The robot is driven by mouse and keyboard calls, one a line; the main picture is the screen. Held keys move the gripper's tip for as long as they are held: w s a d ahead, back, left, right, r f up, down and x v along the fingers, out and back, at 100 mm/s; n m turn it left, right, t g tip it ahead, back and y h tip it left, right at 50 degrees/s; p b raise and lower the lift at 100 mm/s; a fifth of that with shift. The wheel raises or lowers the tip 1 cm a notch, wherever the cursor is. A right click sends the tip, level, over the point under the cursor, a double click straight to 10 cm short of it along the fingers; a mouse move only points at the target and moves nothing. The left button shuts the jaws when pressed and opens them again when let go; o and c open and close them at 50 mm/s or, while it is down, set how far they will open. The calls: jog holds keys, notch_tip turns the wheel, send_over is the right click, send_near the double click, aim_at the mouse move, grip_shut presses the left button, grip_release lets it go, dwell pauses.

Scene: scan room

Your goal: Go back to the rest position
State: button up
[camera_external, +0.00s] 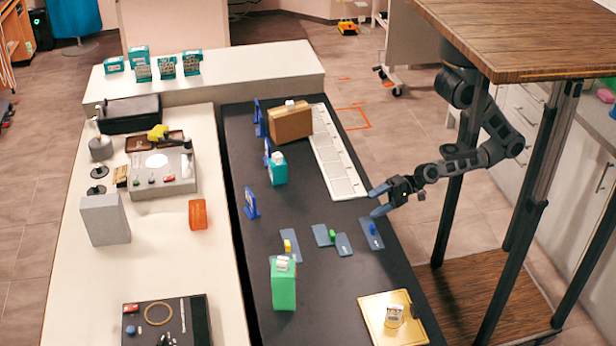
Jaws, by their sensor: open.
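My gripper (379,202) is open and empty. It is above the right edge of the black table (330,270), with its fingers pointing left. My arm hangs from under the wooden top at the right and reaches left, bent at the elbow. Just below the gripper, a blue piece (372,229) sits on a dark blue card (371,237). The gripper looks apart from it.
A white panel strip (337,160) lies behind the gripper. A brown case (291,123), a teal-and-white carton (277,168) and a green carton (283,287) stand on the black table. A yellow tray (378,315) lies in front. The aisle floor (420,130) behind is mostly open.

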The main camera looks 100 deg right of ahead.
jog(key=s+d+f+n+h, duration=0.1)
jog(key=s, duration=0.1)
jog(key=s+d+n+h+b, duration=0.1)
jog(key=s+d+n, duration=0.1)
jog(key=s+d+f+n+h, duration=0.1)
jog(key=n, duration=0.1)
jog(key=shift+s+d+f, duration=0.25)
jog(key=shift+s+f, duration=0.05)
jog(key=shift+s, duration=0.1)
jog(key=s+d+n+h+b, duration=0.1)
jog(key=s+d+n+h, duration=0.1)
jog(key=s+n, duration=0.5)
jog(key=shift+s+d+r+n+b, duration=0.25)
jog(key=shift+r+n+b, duration=0.15)
jog(key=shift+n, duration=0.7)
